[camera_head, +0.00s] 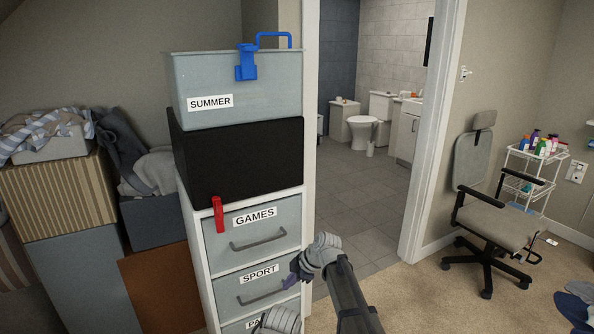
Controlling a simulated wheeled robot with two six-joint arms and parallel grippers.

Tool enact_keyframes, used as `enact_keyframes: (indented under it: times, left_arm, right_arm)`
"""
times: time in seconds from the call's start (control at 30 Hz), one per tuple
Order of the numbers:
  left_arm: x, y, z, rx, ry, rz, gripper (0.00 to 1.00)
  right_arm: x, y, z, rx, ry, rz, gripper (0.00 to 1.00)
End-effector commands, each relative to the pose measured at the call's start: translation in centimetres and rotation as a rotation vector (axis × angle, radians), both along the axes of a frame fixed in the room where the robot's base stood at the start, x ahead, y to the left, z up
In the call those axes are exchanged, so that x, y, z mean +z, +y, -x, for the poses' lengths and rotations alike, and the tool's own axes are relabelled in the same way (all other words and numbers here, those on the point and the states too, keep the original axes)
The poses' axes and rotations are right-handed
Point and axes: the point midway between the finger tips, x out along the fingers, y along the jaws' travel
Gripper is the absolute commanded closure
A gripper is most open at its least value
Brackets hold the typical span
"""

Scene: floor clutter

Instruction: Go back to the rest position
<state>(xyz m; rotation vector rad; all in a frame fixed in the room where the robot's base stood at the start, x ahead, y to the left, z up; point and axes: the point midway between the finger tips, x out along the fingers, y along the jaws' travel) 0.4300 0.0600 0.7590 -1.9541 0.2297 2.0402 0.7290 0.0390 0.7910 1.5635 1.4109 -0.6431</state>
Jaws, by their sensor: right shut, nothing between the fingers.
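My right arm comes in from the bottom, and its gripper (291,280) is small and dark in front of the drawer labelled SPORT (258,284). The gripper is shut and empty. I cannot tell whether it touches the drawer front. My left gripper does not show. A grey ribbed part of my own body shows at the bottom edge, below the gripper.
The drawer unit (198,264) bears a black box (238,158) and a grey SUMMER box (240,92) with a blue clasp. A red clip (218,214) hangs by the GAMES drawer (250,232). Boxes crowd the left. An office chair (500,222) stands right; carpet between is clear.

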Motion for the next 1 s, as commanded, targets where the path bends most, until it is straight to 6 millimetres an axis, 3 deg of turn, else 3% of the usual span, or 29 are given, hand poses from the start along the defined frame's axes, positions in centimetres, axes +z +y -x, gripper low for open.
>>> enact_keyframes:
  times: [0.03, 0.3, 0.5, 0.87, 1.0]
  left_arm:
    - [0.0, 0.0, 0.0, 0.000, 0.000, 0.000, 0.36]
    - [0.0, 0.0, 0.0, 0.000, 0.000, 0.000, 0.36]
    - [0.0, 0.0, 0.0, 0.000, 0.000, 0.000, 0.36]
    - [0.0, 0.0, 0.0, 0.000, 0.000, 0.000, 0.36]
    - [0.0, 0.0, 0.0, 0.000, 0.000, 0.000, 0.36]
  right_arm:
    - [-0.4, -2.1, 2.7, -0.104, 0.063, 0.015, 1.00]
    - [-2.4, -11.6, 12.7, -0.783, 0.373, 0.091, 1.00]
    - [-3.0, -16.1, 17.9, -1.179, 0.482, 0.120, 1.00]
    - [-3.3, -21.1, 24.7, -1.671, 0.549, 0.135, 1.00]
    - [-3.3, -18.0, 25.1, -1.591, 0.541, 0.192, 1.00]
